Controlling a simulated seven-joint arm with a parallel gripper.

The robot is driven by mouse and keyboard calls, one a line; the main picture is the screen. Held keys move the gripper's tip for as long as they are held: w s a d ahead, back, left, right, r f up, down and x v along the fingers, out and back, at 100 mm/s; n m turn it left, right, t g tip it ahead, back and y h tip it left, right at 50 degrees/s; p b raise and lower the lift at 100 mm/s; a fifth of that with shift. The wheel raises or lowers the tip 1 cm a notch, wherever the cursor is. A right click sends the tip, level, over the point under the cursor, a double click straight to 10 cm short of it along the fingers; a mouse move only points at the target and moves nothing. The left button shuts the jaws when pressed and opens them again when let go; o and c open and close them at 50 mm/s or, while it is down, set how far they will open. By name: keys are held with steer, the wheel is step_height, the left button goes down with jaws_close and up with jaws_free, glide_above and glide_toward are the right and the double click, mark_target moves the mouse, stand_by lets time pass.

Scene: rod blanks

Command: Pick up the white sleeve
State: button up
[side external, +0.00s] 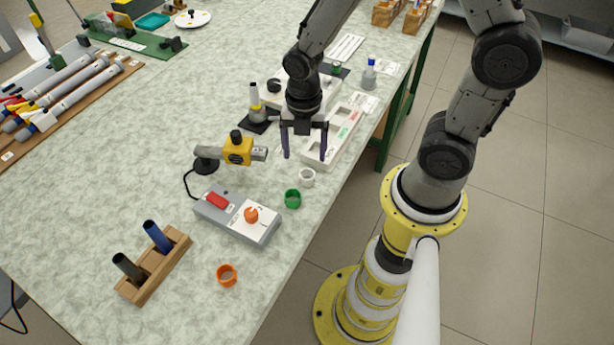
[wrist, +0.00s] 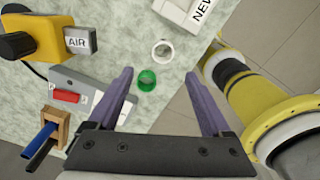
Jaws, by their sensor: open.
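The white sleeve (side external: 307,178) is a short ring standing on the table near its right edge. In the wrist view the white sleeve (wrist: 162,50) lies beyond the fingertips, between their lines. A green sleeve (side external: 292,198) stands just beside it, nearer the grey box; it also shows in the wrist view (wrist: 147,80). An orange sleeve (side external: 227,275) stands farther toward the front. My gripper (side external: 305,157) is open and empty above the table, behind the white sleeve in the side view. Its two purple fingers (wrist: 160,75) are spread apart in the wrist view.
A grey box (side external: 238,215) with a red switch and orange knob is left of the sleeves. A yellow device (side external: 238,150) marked AIR stands behind it. A wooden rack (side external: 155,266) holds two rods. A white tray (side external: 333,145) lies behind my gripper.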

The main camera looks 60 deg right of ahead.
mark_target(307, 170)
step_height(307, 170, down, 3)
steer(key=shift+r, duration=0.1)
steer(key=shift+d+f, duration=0.25)
steer(key=shift+f, duration=1.1)
steer(key=shift+d+f, duration=0.2)
steer(key=shift+f, duration=1.1)
jaws_close()
steer(key=shift+r, duration=0.1)
